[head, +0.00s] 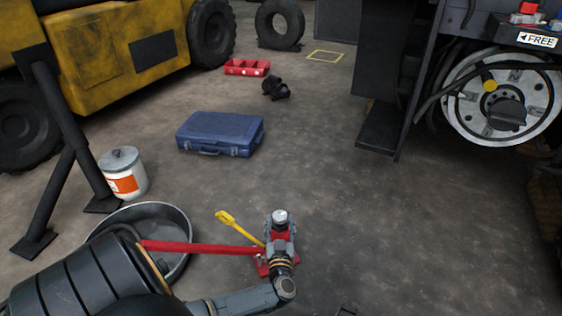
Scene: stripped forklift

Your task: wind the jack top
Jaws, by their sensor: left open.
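A small red jack (262,268) stands on the floor at the lower middle of the head view. Its round silver top (280,216) shows above my gripper. A long red bar (200,248) and a yellow lever (238,229) reach left from the jack. My left gripper (280,232) is open, over the jack just below the silver top. I cannot tell whether its fingers touch the jack. My wrist hides part of the jack body and base.
A round grey pan (172,222) lies left of the jack, partly behind my arm. A white bucket (124,172), black stand (62,140) and blue case (220,134) are beyond. A forklift wheel hub (470,105) is at upper right. The floor right of the jack is clear.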

